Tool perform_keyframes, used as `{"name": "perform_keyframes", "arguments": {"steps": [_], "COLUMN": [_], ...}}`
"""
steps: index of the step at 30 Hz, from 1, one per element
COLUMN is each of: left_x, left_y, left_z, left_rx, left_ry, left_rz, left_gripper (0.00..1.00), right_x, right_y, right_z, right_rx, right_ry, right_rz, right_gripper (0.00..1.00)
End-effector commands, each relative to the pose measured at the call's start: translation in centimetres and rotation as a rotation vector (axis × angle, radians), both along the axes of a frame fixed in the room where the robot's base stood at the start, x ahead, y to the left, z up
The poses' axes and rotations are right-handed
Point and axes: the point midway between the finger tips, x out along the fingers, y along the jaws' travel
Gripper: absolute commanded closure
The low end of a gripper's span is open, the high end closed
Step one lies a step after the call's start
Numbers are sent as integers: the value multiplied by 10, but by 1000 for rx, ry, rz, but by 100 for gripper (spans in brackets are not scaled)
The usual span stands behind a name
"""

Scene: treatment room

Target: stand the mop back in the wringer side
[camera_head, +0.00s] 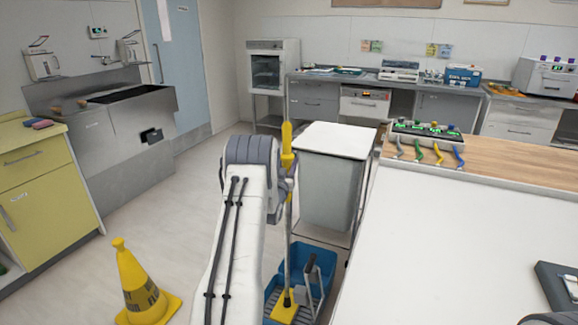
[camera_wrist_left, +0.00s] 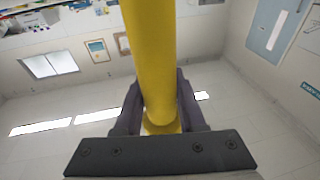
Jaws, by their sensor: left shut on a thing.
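The mop has a yellow grip (camera_head: 287,145), a thin grey pole and a yellow foot (camera_head: 284,307). It stands nearly upright at the centre of the head view. My left gripper (camera_head: 288,172) is shut around the grip, and the left wrist view shows the yellow handle (camera_wrist_left: 150,50) between both fingers (camera_wrist_left: 160,100). The blue bucket (camera_head: 325,264) is on the floor below, with a grey wringer lever (camera_head: 309,266). The mop foot appears over or inside the bucket's near part. Whether it rests on anything is unclear. My right gripper is not in view.
A yellow cone (camera_head: 139,285) stands on the floor left of the bucket. A grey bin (camera_head: 330,190) with a white lid is behind the bucket. A white-topped counter (camera_head: 450,250) closes off the right side. Floor left of my arm is clear beyond the cone.

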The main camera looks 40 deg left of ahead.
Motion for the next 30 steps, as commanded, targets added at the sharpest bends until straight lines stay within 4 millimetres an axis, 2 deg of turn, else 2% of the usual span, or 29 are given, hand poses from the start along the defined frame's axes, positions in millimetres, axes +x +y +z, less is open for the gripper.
{"name": "perform_keyframes", "arguments": {"steps": [13, 14, 15, 16, 28, 30], "left_x": [1, 0, 0, 0, 0, -8], "left_y": [0, -1, -1, -1, -1, -4], "left_z": [-8, -9, -9, -9, -4, -9], "left_rx": [4, 1, 1, 1, 1, 0], "left_ry": [-7, -2, -2, -2, -1, 1], "left_rz": [-1, -1, -1, -1, -1, 0], "left_gripper": [100, 49, 34, 31, 31, 31], "right_x": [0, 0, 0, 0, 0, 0], "right_y": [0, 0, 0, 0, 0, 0], "right_z": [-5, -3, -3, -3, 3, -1], "right_rx": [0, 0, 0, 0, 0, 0], "right_ry": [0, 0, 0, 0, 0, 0], "right_rz": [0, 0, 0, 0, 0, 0], "right_gripper": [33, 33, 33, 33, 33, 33]}}
